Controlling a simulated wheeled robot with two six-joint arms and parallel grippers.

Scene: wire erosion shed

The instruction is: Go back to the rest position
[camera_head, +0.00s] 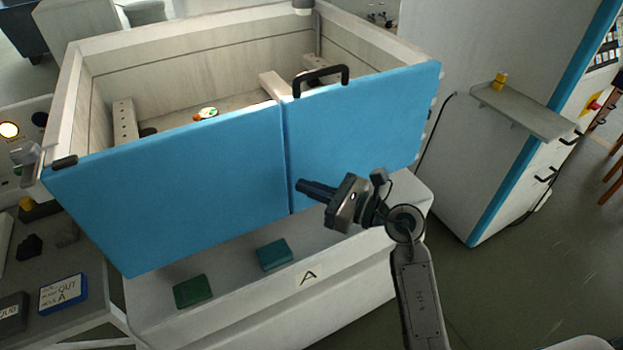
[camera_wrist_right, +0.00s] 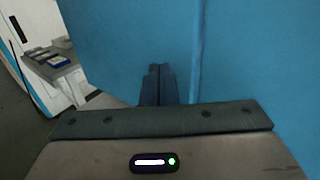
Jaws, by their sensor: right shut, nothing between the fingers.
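My right gripper (camera_head: 302,185) is in front of the blue doors of the machine tank in the head view, near the seam between the two panels. Its fingers point left and are together, with nothing between them. In the right wrist view the closed fingers (camera_wrist_right: 159,85) stand against the blue panel (camera_wrist_right: 120,40) behind them. I cannot tell whether they touch it. My left gripper is not in view.
The open-topped tank (camera_head: 190,45) has a black handle (camera_head: 320,76) on its right panel. A green block (camera_head: 193,291) and a teal block (camera_head: 274,254) lie on the ledge below. A side table (camera_head: 75,325) is at left; a shelf (camera_head: 525,110) is at right.

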